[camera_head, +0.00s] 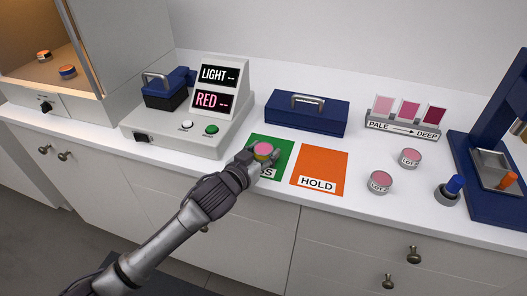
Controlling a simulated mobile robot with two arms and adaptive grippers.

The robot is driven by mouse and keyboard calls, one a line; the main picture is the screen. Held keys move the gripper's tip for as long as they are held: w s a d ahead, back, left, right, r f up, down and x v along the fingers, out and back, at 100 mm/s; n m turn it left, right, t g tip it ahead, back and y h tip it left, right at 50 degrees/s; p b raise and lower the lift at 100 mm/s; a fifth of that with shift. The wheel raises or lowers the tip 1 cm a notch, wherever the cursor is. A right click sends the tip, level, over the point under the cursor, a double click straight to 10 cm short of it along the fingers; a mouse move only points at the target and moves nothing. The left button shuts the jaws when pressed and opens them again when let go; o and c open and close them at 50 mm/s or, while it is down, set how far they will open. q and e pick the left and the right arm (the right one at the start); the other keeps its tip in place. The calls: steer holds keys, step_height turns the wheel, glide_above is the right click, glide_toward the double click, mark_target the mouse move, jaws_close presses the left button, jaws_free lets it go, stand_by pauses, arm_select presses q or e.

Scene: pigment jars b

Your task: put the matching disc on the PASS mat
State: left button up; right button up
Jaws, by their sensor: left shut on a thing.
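My left gripper (262,157) is shut on a pink-topped disc (264,149) with a yellowish side. It holds the disc over the green PASS mat (282,149); I cannot tell whether the disc touches the mat. The gripper and arm hide the mat's left part and some of its lettering. The orange HOLD mat (319,168) lies just right of the green one and is empty. Two pink-topped jars with LOT labels stand to the right, one nearer the front (378,182) and one farther back (410,158). My right gripper is not in view.
A meter with LIGHT and RED displays (225,75) stands at the left. A dark blue case (306,114) lies behind the mats. A PALE to DEEP swatch stand (402,127) and a blue press-like stand (475,190) are at the right. A lit booth (45,104) is far left.

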arm_select(q)
steer(key=o, duration=1.2)
steer(key=shift+r, duration=0.1)
steer(key=v, duration=1.2)
